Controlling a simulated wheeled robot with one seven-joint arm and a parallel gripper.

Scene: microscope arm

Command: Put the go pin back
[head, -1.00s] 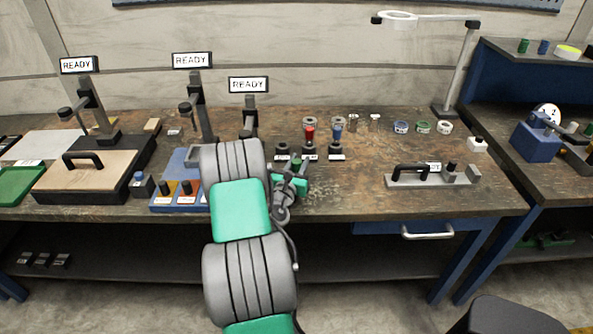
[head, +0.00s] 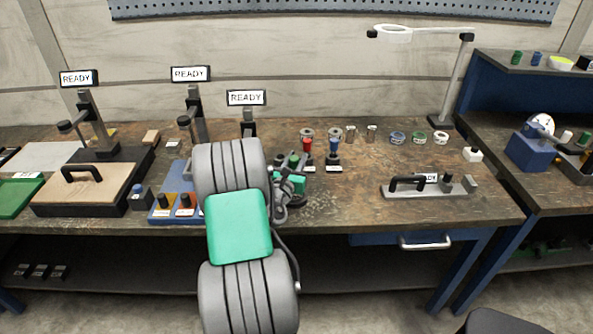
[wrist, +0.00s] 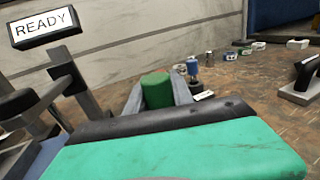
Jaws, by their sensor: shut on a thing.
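My gripper (wrist: 157,98) is shut on the green pin (wrist: 155,88), a short, thick green cylinder standing about upright between its grey fingers in the wrist view. The pin's lower end is hidden. In the head view the green pin (head: 293,160) shows just right of a dark socket (head: 279,159), the left one of a row with labels at the front. I cannot tell whether the pin touches it. The red pin (head: 307,145) and the blue pin (head: 333,147) stand in the sockets to the right.
A grey plate with a black handle (head: 407,183) lies on the right. A blue board with knobs (head: 176,207) and a READY stand (head: 195,110) are left of my arm. The bench between row and plate is clear.

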